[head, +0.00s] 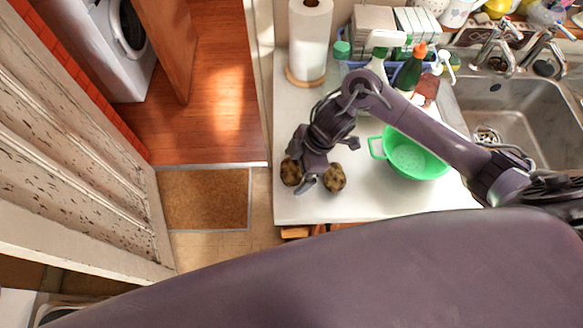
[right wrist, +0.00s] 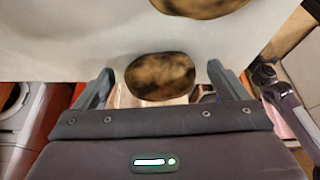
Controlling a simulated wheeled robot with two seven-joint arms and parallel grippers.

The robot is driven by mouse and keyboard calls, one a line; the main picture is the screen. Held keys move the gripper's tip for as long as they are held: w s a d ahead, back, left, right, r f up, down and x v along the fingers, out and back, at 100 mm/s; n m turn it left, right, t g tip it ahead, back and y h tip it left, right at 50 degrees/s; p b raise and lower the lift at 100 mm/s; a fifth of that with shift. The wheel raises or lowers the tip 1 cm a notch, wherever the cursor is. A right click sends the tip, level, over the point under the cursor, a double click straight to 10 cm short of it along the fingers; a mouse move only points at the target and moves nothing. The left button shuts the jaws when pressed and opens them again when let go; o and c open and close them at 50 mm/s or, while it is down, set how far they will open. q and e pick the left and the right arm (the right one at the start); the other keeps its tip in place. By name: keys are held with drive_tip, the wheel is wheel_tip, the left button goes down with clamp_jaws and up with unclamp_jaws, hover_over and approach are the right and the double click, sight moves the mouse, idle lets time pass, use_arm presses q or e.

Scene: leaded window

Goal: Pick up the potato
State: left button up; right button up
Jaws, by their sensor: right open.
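Two brown, mottled potatoes lie on the white countertop (head: 300,208) near its front left corner. In the head view one potato (head: 291,172) is left of my right gripper (head: 328,166) and the other potato (head: 335,178) is right beside its fingers. In the right wrist view my right gripper (right wrist: 160,84) is open, with one potato (right wrist: 160,76) showing between its fingers and a gap on each side. A second potato (right wrist: 198,5) is cut off by the top edge there. I cannot tell how far the fingers are above the counter. My left gripper is not in view.
A green colander (head: 418,164) stands right of the gripper, under my forearm. A paper towel roll (head: 309,40) and several bottles stand behind. The sink (head: 520,105) is at the right. The counter's left and front edges are close to the potatoes.

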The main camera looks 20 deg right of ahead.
drive_tip(key=shift+f, duration=0.1)
drive_tip(key=c, duration=1)
drive_tip(key=shift+c, duration=0.5)
